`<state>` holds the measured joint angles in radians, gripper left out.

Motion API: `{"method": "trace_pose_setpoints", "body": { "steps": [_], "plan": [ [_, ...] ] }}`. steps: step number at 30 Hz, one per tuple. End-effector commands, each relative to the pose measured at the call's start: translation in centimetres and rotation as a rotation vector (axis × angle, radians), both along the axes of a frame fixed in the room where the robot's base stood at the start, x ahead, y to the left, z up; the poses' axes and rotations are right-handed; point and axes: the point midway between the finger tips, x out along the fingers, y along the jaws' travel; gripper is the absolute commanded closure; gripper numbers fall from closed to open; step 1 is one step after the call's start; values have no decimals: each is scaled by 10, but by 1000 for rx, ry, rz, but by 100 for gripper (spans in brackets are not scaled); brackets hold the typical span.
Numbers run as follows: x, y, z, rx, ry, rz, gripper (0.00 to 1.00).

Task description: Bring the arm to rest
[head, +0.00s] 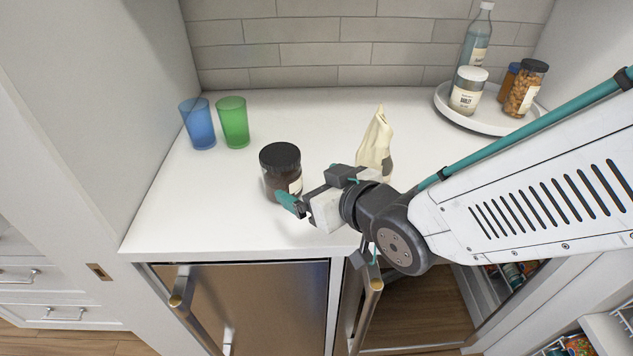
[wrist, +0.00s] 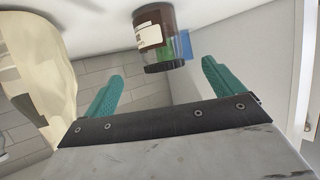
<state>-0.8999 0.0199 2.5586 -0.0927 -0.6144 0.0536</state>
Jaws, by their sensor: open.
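My gripper (head: 291,207) is at the front of the white counter, right beside a dark jar with a black lid (head: 281,171). In the wrist view my gripper (wrist: 160,90) has its two teal fingers spread wide with nothing between them. The jar (wrist: 155,32) shows beyond the fingertips in that view, apart from them. My arm reaches in from the right of the head view. Part of the jar's lower front is hidden behind my gripper in the head view.
A cream bag (head: 377,142) stands just behind my wrist. A blue cup (head: 198,124) and a green cup (head: 233,122) stand at the back left. A round tray (head: 447,108) with jars and a bottle is at the back right. The left front counter is clear. A cabinet below stands open.

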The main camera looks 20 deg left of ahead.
Motion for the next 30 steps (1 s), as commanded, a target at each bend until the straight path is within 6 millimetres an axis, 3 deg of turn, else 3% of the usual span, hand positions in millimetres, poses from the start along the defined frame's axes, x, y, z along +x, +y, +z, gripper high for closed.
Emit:
{"method": "trace_pose_setpoints", "body": {
  "steps": [9,13,16,19,23,26,30],
  "plan": [
    [-1,-1,-3,-16,9,1,7],
    [-7,-12,-29,-133,85,-7,7],
    [-19,-35,-54,-290,191,-22,7],
    [-22,-76,-61,-436,305,-78,7],
    [-24,-144,-52,-584,465,-193,7],
    [-34,-204,-34,-667,604,-296,7],
    [-64,-287,2,-721,813,-460,7]
  ]
}}
